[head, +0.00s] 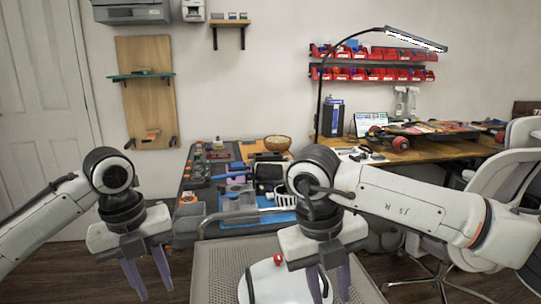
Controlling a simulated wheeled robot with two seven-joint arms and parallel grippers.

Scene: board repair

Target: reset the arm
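My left gripper (146,280) hangs at the lower left, fingers pointing down. Its two purple-grey fingers are apart with nothing between them, so it is open. My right gripper (328,285) hangs at the lower middle, also pointing down. Its fingers show a gap, with the white round surface and the grey cart top below and behind them; I see nothing held. The lower tips of the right fingers run close to the bottom edge of the picture. Both arms are bent and come in from the sides.
A grey perforated cart top (215,275) lies below the grippers. Behind it a workbench (228,155) holds tools, a wooden bowl (277,143) and a blue mat (232,218). A desk (440,150) with skateboards (425,128) and an office chair (500,185) stand at right.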

